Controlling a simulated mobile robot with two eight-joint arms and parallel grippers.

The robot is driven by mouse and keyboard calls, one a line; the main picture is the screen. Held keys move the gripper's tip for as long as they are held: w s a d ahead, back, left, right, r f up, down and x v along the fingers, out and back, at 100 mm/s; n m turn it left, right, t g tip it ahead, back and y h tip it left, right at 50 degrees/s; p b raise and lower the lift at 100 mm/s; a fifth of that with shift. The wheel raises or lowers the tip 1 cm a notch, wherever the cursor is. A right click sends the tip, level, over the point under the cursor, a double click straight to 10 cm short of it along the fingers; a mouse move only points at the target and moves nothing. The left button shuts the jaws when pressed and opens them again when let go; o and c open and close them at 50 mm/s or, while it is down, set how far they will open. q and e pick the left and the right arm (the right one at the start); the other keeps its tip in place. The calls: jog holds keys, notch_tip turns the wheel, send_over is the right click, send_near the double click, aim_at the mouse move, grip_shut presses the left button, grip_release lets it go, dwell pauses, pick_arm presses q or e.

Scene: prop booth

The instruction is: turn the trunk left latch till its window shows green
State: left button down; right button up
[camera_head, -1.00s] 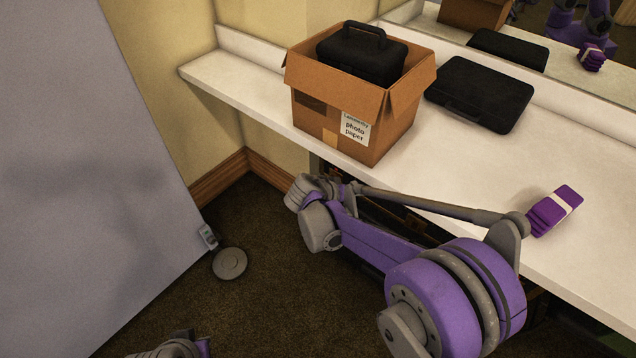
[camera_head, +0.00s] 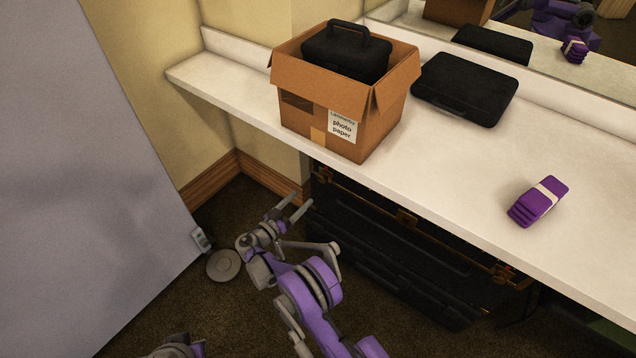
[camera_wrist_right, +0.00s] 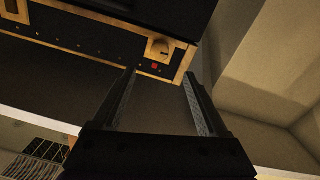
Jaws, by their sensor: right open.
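The black trunk (camera_head: 390,250) with brass-coloured edging stands under the white counter. In the right wrist view, its brass edge frames a dark panel, and a round brass latch (camera_wrist_right: 158,48) sits near the corner. A small window beside the latch shows red (camera_wrist_right: 154,66). My right gripper (camera_head: 295,202) is open and empty, near the trunk's left end. Its two fingers also show in the wrist view (camera_wrist_right: 160,75), apart from each other and pointing toward the latch, which appears just beyond their tips. Only a grey part of my left arm shows at the bottom edge; its fingers are hidden.
The white counter (camera_head: 440,190) overhangs the trunk. On it are an open cardboard box (camera_head: 355,120) holding a black case (camera_head: 345,58), a flat black case (camera_head: 465,88) and a purple banded bundle (camera_head: 538,201). A grey panel (camera_head: 90,180) stands left. A grey disc (camera_head: 223,265) lies on the floor.

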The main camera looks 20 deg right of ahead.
aim_at(321, 180)
jog(key=x, duration=1)
jog(key=shift+w+d+b, duration=0.1)
jog(key=shift+d+b, duration=0.1)
jog(key=shift+b, duration=0.2)
grip_shut()
